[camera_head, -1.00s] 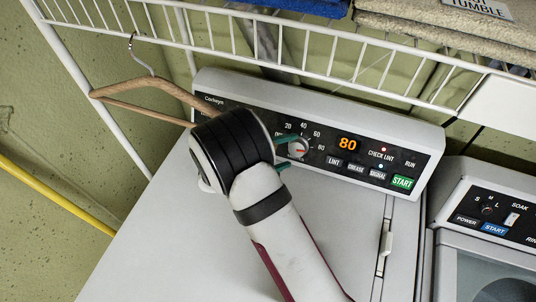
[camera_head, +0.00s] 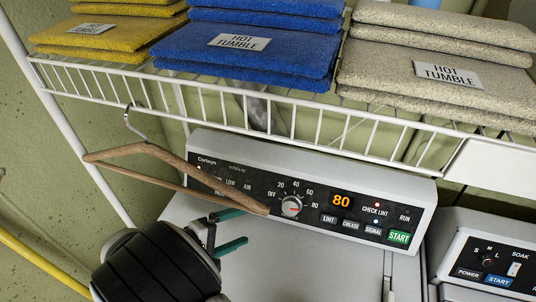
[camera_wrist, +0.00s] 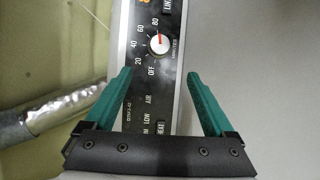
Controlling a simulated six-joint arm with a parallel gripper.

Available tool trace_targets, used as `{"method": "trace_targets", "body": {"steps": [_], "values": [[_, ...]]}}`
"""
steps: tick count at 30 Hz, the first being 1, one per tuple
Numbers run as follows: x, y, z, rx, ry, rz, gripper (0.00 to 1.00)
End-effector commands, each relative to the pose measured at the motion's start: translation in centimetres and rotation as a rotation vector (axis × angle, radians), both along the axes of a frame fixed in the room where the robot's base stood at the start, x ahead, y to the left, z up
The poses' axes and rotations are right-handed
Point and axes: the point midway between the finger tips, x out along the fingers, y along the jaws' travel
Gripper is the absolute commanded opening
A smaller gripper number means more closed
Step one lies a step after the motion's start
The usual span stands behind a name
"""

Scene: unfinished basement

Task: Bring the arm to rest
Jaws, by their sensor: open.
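My gripper (camera_head: 238,228) is open and empty, left of and below the dial of the dryer control panel in the head view. Its two green fingers are spread apart, and nothing is between them. In the wrist view my gripper (camera_wrist: 160,75) points along the panel, with the dial (camera_wrist: 159,45) just beyond the fingertips and apart from them. The dial also shows in the head view (camera_head: 291,206), with its red mark towards 80. The amber display (camera_head: 341,201) reads 80. My black wrist fills the lower left.
A wooden hanger (camera_head: 125,153) hangs from the white wire shelf (camera_head: 200,105), overlapping the panel's left end in the head view. Yellow, blue (camera_head: 240,55) and beige towels lie on the shelf. A second machine (camera_head: 490,265) stands at right. A silvery duct (camera_wrist: 50,112) shows in the wrist view.

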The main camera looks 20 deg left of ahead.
Motion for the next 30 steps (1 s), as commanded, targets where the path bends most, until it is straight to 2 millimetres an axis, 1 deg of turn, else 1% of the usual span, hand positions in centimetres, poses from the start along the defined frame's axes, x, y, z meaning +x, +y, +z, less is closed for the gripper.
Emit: {"method": "trace_targets", "body": {"steps": [2,4,5,6,7,8,9,10,11,13,14,15,16,17,18,19,20,21,23,24,27,30], "values": [[0.5,0.3,0.0,0.039,0.003,0.015,0.89],[2.0,1.2,-0.2,0.158,0.021,0.072,0.89],[2.7,1.9,-0.3,0.232,0.041,0.112,0.89],[3.5,3.0,-0.4,0.342,0.083,0.183,0.89],[3.6,4.0,-0.5,0.425,0.131,0.244,0.89],[3.4,4.8,-0.5,0.5,0.188,0.305,0.89],[2.6,5.5,-0.5,0.585,0.274,0.378,0.89],[1.7,5.8,-0.4,0.637,0.343,0.421,0.89],[0.6,5.8,-0.3,0.681,0.412,0.459,0.89],[-2.6,4.9,0.0,0.767,0.586,0.506,0.89],[-4.1,4.0,0.3,0.797,0.665,0.509,0.89],[-6.2,2.3,0.8,0.836,0.77,0.486,0.89],[-7.8,0.7,1.3,0.866,0.849,0.442,0.89],[-9.3,-1.5,2.0,0.899,0.924,0.363,0.89],[-11.0,-5.0,3.3,0.955,0.993,0.184,0.89],[-11.9,-7.9,4.4,1.009,1.005,-0.01,0.89],[-12.4,-10.5,5.3,1.062,0.982,-0.213,0.89],[-12.9,-13.3,6.3,1.126,0.918,-0.471,0.89],[-13.7,-16.9,7.4,1.206,0.785,-0.822,0.89],[-14.3,-18.9,8.0,1.245,0.686,-1.025,0.89],[-15.8,-22.3,8.8,1.302,0.468,-1.399,0.89],[-16.7,-23.9,9.0,1.322,0.343,-1.581,0.89]]}}
